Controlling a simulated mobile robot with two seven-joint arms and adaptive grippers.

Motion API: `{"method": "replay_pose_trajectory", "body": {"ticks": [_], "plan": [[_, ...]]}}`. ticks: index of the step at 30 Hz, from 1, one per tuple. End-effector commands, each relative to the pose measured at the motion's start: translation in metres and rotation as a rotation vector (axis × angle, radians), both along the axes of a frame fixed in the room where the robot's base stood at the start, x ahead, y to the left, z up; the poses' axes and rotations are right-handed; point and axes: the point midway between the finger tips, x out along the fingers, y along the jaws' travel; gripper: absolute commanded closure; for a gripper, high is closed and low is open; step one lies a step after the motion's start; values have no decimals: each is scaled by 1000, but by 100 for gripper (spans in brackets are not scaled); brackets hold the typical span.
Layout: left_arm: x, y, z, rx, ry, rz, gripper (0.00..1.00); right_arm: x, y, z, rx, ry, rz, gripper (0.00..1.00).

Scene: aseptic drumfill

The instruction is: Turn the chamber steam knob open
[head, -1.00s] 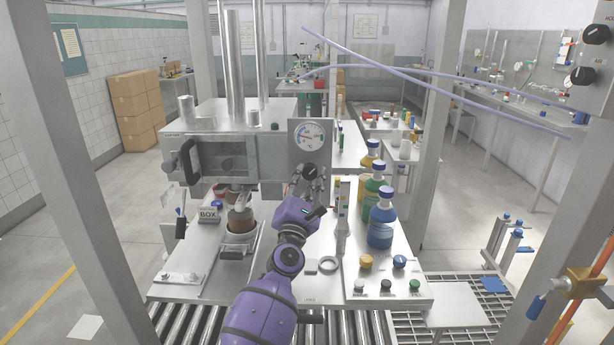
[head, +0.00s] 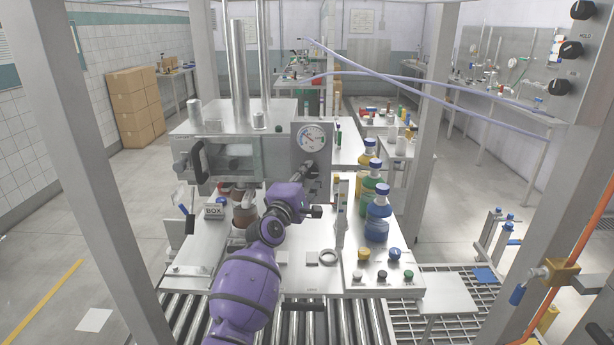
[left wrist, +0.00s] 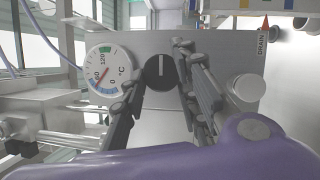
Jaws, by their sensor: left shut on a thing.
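The steam knob (left wrist: 160,72) is black and round, with a white line that stands upright in the left wrist view. It sits on a grey panel (left wrist: 225,62) beside a round °C gauge (left wrist: 111,72); the gauge also shows in the head view (head: 312,137). My left gripper (left wrist: 162,82) has its fingers on either side of the knob and is shut on it. In the head view my left gripper (head: 310,174) is at the panel below the gauge, and it largely hides the knob. My right gripper is in neither view.
A chamber with a window (head: 232,158) and black handle (head: 198,161) stands left of the panel. Blue-capped bottles (head: 377,213) stand to the right. A silver round knob (left wrist: 248,92) lies right of my fingers, under a DRAIN label. Bench buttons (head: 363,254) are in front.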

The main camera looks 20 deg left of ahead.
Motion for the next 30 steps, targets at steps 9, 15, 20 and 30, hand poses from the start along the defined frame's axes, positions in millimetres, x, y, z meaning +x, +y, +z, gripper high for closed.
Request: {"method": "replay_pose_trajectory", "body": {"ticks": [9, 15, 20, 30], "plan": [[1, 2, 17, 68, -7, 6, 98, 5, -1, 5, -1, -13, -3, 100], [1, 1, 17, 72, -5, 5, 98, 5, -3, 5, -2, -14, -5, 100], [1, 1, 17, 72, -5, 5, 98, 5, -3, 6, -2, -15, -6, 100], [1, 0, 13, 70, 2, 2, 58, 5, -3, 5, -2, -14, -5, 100]]}}
